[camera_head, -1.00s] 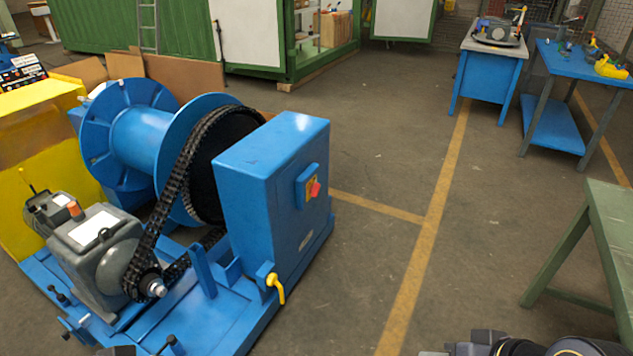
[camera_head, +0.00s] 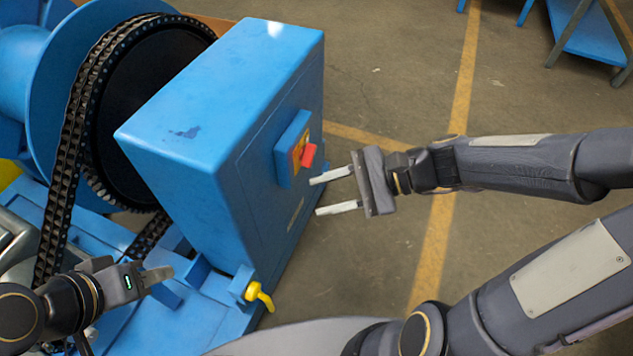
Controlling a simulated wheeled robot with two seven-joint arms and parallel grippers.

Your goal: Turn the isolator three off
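The isolator is a red knob (camera_head: 308,155) on a yellow plate, set in a small blue box (camera_head: 288,152) on the side of the blue cabinet (camera_head: 225,120). I cannot read any number on it. My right gripper (camera_head: 315,197) is open and empty, with two pale fingers pointing left at the cabinet's side. Its fingertips are just below and right of the knob in the picture, and I cannot tell their exact distance from it. My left gripper (camera_head: 165,275) is at lower left, over the blue base, with its finger opening hidden by the side-on angle.
A yellow lever (camera_head: 259,296) stands out at the foot of the cabinet. The black chain (camera_head: 67,160) and large drum (camera_head: 25,65) lie to the left. Open floor (camera_head: 390,90) lies right of the cabinet, and a blue table (camera_head: 590,40) stands at the far upper right.

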